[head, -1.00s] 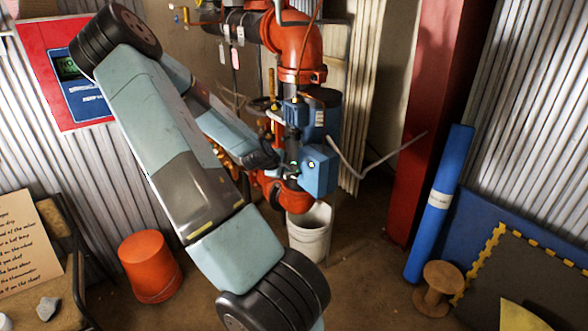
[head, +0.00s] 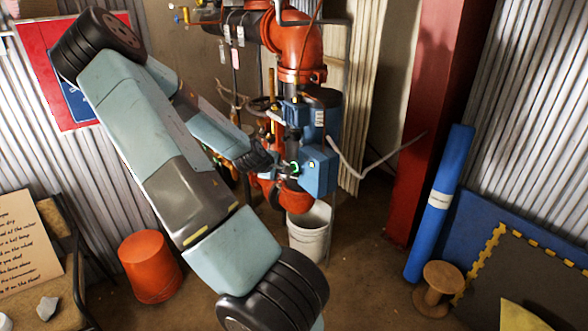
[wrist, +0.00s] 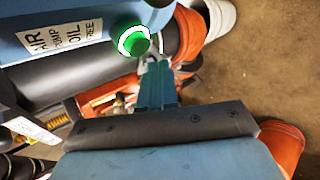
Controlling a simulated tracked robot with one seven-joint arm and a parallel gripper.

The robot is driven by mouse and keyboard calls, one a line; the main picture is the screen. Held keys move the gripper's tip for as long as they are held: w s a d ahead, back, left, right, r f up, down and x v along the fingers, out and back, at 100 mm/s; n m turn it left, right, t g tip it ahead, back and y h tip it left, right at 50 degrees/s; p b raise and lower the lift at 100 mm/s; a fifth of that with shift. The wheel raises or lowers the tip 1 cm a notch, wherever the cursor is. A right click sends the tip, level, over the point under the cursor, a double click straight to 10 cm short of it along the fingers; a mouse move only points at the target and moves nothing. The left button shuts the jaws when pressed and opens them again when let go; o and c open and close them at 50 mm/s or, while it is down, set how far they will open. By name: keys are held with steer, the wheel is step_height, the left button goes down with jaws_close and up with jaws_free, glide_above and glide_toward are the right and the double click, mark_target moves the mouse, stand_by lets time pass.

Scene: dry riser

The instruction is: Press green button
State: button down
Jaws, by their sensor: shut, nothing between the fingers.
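The green button (wrist: 130,41), ringed in white, is on a blue unit (wrist: 65,22) labelled "AIR PUMP OIL FREE" in the wrist view. In the head view the green button (head: 294,168) shows small on the left side of the blue box (head: 318,171). My gripper (wrist: 151,62) is shut and empty. Its fingertips appear just below and right of the button in the wrist view, very close to it. I cannot tell whether they touch it. In the head view the fingertips are hard to make out beside the box.
Orange pipework (head: 297,45) rises behind the box, and a grey cable loops off to the right. A white bucket (head: 309,235) stands below. An orange bucket (head: 150,268) is at left, and a red column (head: 428,110) at right. Floor is open between.

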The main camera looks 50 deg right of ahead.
steer(key=shift+w+a, duration=0.2)
steer(key=shift+a, duration=0.5)
steer(key=shift+w+a, duration=0.25)
steer(key=shift+a, duration=0.45)
steer(key=shift+w+a, duration=0.2)
steer(key=shift+a, duration=0.5)
